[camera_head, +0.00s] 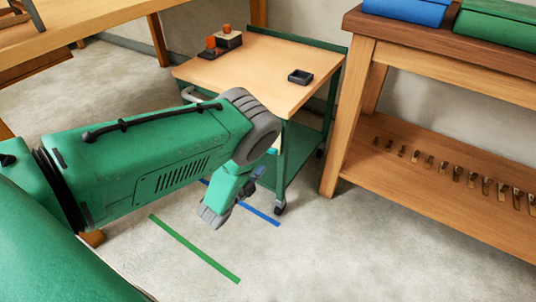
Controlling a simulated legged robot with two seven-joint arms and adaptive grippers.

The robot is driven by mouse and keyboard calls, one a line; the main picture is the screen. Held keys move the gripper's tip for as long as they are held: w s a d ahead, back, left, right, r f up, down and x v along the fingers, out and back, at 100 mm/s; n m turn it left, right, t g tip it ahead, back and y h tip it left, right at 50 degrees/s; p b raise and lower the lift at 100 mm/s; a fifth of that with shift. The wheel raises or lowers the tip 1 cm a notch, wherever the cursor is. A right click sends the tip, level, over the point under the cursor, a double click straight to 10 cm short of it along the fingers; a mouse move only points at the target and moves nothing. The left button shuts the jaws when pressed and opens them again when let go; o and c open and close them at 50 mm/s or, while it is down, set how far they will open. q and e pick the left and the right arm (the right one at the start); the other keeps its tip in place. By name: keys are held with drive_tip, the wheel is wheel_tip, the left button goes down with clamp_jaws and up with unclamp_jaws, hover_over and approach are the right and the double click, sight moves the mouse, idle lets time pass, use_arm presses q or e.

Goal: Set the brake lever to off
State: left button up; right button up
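A green cart (262,66) with a wooden top stands on casters at the upper middle. I cannot make out a brake lever on it for certain; my arm covers much of the cart's near left side. A caster (280,208) shows at its near right corner. My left arm crosses in front of the cart from the left and bends down at a grey joint. My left gripper (212,215) hangs low, over the floor in front of the cart. Whether its fingers are open or shut is unclear. My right gripper is not in view.
On the cart top are a black tray (300,77) and small dark blocks with orange parts (228,39). A wooden bench (440,150) with several metal pieces on its shelf stands right. A green strip (194,248) and blue strip (258,213) mark the open floor.

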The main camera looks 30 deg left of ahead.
use_arm(q)
drive_tip(key=shift+s, duration=2.4)
drive_tip(key=s+f+n+g+y, duration=0.2)
drive_tip(key=s+f+n+g, duration=0.3)
drive_tip(key=s+n+g, duration=0.65)
drive_tip(key=s+d+r+n+g+h, duration=0.1)
drive_tip(key=s+d+r+n+g, duration=0.15)
drive_tip(key=s, duration=0.55)
drive_tip(key=s+d+r+n+g, duration=0.1)
drive_tip(key=s+d+n+g, duration=0.2)
drive_tip(key=s, duration=0.6)
wheel_tip(320, 180, up, 15)
drive_tip(key=s+d+m+p, duration=0.1)
drive_tip(key=p, duration=1.3)
drive_tip(key=shift+p, duration=0.3)
drive_tip(key=shift+w+f, duration=0.15)
